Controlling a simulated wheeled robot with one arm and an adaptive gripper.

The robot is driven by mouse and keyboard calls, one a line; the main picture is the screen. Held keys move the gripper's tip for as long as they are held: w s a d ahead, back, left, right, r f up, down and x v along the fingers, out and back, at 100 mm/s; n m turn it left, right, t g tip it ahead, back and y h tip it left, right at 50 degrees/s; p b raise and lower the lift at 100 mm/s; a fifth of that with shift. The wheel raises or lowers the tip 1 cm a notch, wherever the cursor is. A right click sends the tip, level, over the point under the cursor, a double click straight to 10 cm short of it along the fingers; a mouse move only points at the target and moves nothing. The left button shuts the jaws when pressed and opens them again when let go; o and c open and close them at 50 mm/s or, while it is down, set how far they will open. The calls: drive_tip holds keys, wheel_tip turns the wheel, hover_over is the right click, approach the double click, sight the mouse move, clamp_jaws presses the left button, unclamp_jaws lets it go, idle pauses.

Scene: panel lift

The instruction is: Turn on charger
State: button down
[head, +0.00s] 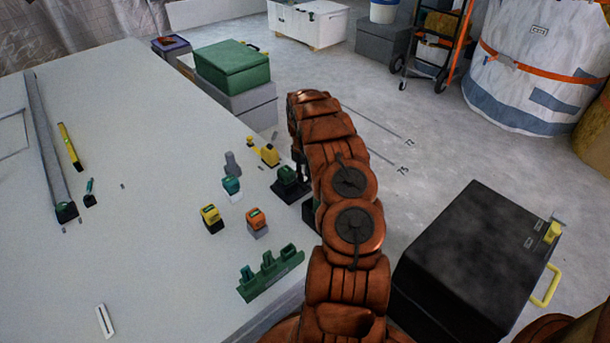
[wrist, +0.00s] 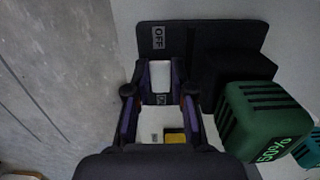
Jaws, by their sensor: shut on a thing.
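The charger shows in the wrist view as a black base (wrist: 228,40) with a green battery block (wrist: 262,118) on it, its display reading 50%. A plate marked OFF (wrist: 158,38) lies beyond my fingertips. My gripper (wrist: 161,82) is over this base, its two fingers on either side of a white switch piece (wrist: 160,74) and shut on it. A second label between the fingers is too small to read. In the head view the charger's green block (head: 290,177) sits at the table's right edge; my arm hides the fingertips and switch.
Loose batteries in yellow (head: 211,217), orange (head: 257,221) and teal (head: 231,186) stand on the white table (head: 150,270), left of the charger. A green rack (head: 270,272) lies near the front edge. A black box (head: 465,265) stands right of my arm.

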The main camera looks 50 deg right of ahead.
drive_tip(key=shift+w+a+g, duration=0.15)
drive_tip(key=shift+w+g, duration=0.25)
drive_tip(key=shift+g, duration=0.2)
drive_tip(key=shift+w+g, duration=0.15)
drive_tip(key=shift+g, duration=0.15)
drive_tip(key=shift+w+r+g+p, duration=0.1)
drive_tip(key=shift+w+g+p, duration=0.05)
drive_tip(key=shift+g+p, duration=0.2)
drive_tip(key=shift+s+g, duration=0.25)
drive_tip(key=c, duration=1)
unclamp_jaws()
drive_tip(key=shift+s+d, duration=0.1)
drive_tip(key=shift+d, duration=0.1)
drive_tip(key=shift+r, duration=0.15)
